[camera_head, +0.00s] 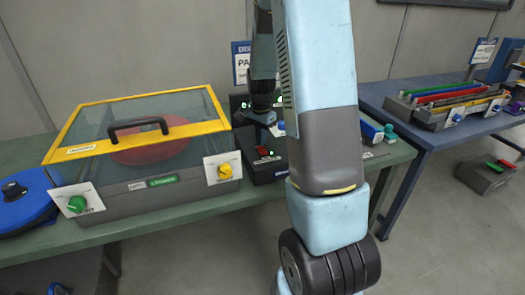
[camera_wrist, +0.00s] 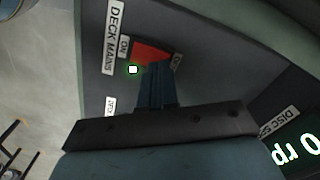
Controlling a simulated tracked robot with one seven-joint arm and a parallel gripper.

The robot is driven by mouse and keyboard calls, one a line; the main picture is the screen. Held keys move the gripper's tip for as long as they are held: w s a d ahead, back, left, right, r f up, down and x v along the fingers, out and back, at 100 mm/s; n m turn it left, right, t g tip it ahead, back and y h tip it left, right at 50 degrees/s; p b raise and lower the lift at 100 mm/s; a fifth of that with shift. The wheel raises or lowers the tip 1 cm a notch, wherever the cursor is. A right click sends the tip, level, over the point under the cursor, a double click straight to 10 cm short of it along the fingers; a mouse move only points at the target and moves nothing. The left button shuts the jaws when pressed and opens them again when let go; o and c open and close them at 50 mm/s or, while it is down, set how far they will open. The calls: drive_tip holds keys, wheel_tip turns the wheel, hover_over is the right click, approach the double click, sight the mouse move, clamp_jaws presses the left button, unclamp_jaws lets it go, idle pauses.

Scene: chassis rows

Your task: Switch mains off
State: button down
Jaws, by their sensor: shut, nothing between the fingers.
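The mains switch is a red rocker (camera_wrist: 152,50) on a dark panel in the wrist view, beside the label "DECK MAINS" (camera_wrist: 112,35) and a smaller "ON" label. In the head view the red switch (camera_head: 266,151) shows on the dark control box (camera_head: 264,170), below my gripper (camera_head: 268,127).
A case with a glass lid, yellow frame and black handle (camera_head: 138,126) stands left of the control box, with a green knob (camera_head: 77,204) and a yellow knob (camera_head: 225,171). A display (camera_wrist: 294,151) reads "0 rp", cut off. A blue table (camera_head: 405,103) stands right.

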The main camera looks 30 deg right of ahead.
drive_tip(key=shift+f, duration=0.8)
idle(0.5)
drive_tip(key=shift+r, duration=3.5)
drive_tip(key=s+a+r+n+t, duration=0.2)
drive_tip(key=s+a+r+n, duration=0.2)
drive_tip(key=s+r, duration=0.25)
drive_tip(key=s+a+r+n+t, duration=0.1)
drive_tip(key=s+a+r+n, duration=0.25)
drive_tip(key=s+r, duration=0.35)
drive_tip(key=s+a+r+n+t, duration=0.1)
drive_tip(key=s+a+r+n, duration=0.1)
drive_tip(key=s, duration=0.4)
drive_tip(key=s+a+r+n+t, duration=0.1)
drive_tip(key=s+a+r+n, duration=0.1)
drive_tip(key=s+r+n, duration=0.2)
drive_tip(key=shift+s+a+t, duration=0.3)
drive_tip(key=shift+s+a, duration=0.05)
drive_tip(key=shift+s, duration=0.9)
